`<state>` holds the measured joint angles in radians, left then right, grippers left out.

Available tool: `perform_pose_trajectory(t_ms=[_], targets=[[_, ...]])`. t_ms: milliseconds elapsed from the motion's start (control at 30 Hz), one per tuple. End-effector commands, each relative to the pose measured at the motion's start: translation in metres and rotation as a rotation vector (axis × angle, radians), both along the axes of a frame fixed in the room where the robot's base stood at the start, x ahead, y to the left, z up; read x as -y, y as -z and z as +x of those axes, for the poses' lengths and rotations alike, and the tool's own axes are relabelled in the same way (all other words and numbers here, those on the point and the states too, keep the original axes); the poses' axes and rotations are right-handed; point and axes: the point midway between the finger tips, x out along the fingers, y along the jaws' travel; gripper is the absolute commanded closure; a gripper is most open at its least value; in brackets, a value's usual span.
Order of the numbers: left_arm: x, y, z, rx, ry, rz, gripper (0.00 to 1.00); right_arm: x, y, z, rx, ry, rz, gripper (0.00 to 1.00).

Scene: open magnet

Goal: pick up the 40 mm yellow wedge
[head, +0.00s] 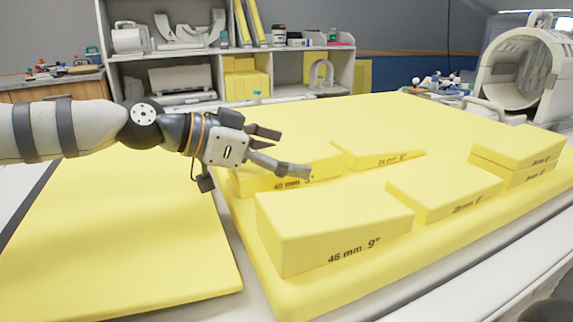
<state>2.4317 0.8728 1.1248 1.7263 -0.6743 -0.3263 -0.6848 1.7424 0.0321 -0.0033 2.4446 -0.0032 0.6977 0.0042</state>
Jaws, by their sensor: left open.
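The 40 mm yellow wedge (258,184) lies on the thick yellow pad (262,268) at its left side, behind the larger wedge marked 46 mm 9° (330,228). Its "40 mm" label faces front, and my left gripper hides part of its top. My left gripper (294,152) comes in from the left and is open, with nothing between its fingers. Its fingers point right, over or just in front of the 40 mm wedge; I cannot tell whether they touch it. My right gripper is not in view.
A wedge marked 24 mm or similar (378,154) lies right behind, and another (445,192) lies right of the 46 mm wedge. Two stacked wedges (518,150) sit at the far right. A flat yellow mat (110,240) is at left. Shelves (170,65) stand behind.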

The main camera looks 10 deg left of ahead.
Motion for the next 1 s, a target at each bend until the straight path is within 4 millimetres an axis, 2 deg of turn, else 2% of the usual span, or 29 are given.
perform_pose_trajectory(t_ms=[100, 133, 300, 333, 600, 733, 867, 1000], targets=[[-0.001, 0.0, 0.0, 0.0, -0.001, 0.0, 0.06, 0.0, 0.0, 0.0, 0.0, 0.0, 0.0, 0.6], [-0.001, 0.0, 0.0, 0.0, -0.001, 0.0, 0.1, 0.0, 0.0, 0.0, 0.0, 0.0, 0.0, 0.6], [-0.001, 0.0, 0.0, 0.0, 0.0, 0.0, 0.49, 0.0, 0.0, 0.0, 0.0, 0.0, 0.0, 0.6], [-0.001, 0.0, 0.0, 0.0, 0.0, 0.0, 0.52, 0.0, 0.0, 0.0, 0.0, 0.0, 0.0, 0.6], [-0.001, 0.0, 0.0, -0.001, 0.0, 0.001, 0.52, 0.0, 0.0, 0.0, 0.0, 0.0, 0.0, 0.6], [-0.001, -0.008, 0.0, 0.001, -0.001, 0.001, 0.52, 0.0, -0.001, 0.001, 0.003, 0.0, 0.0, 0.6], [-0.001, -0.033, 0.0, 0.007, 0.0, 0.002, 0.52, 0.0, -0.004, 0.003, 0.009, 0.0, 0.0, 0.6], [0.028, -0.07, -0.008, 0.012, 0.005, 0.006, 0.52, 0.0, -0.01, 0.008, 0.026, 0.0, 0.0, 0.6]])
